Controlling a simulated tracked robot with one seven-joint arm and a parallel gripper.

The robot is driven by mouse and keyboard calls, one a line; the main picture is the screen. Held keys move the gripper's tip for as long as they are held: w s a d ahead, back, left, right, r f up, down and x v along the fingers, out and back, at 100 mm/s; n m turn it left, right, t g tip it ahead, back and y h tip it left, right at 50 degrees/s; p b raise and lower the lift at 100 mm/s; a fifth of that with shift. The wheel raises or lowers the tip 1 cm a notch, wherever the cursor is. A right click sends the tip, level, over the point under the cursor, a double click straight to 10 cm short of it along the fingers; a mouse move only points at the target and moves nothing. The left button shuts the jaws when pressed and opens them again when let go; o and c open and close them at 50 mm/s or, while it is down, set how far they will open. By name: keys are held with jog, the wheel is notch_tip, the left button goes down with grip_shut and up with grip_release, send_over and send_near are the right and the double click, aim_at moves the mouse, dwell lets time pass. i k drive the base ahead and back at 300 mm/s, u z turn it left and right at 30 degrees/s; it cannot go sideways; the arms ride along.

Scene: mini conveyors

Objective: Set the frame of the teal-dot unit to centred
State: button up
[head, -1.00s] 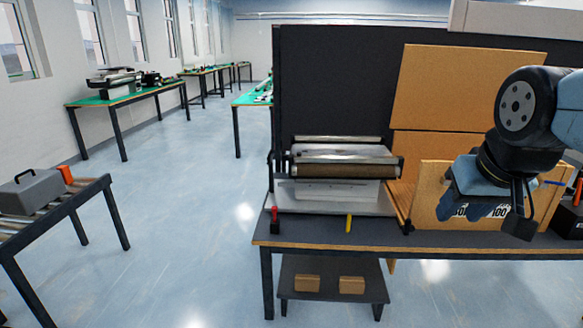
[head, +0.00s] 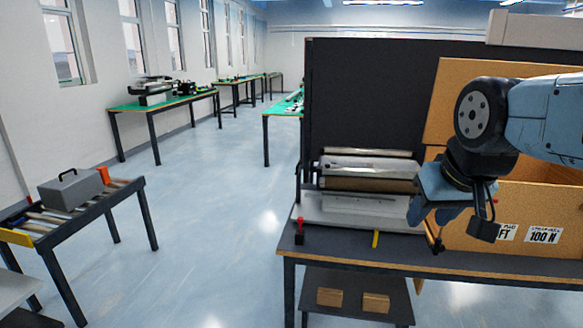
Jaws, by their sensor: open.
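A roller unit (head: 368,187) with metal and brown rollers stands on a light base on the dark bench. I cannot make out a teal dot on it, and I see no teal dot elsewhere. My gripper (head: 433,214) is open and hangs empty in front of the unit's right end, covering part of it. I cannot tell how far apart they are in depth. A red-topped lever (head: 300,228) stands at the base's front left, and a yellow piece (head: 376,239) is at its front edge.
A cardboard box (head: 543,206) with printed labels is right of the unit. A black panel (head: 375,90) stands behind it. A roller table (head: 108,198) with a grey case (head: 75,187) is at left. Green-topped benches (head: 130,106) line the left wall. The floor between is clear.

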aim_at(370, 170)
jog(key=u, duration=0.4)
jog(key=i, duration=2)
jog(key=z, duration=0.7)
jog(key=k, duration=0.9)
jog(key=z, duration=0.2)
jog(key=i, duration=0.9)
jog(key=u, duration=0.05)
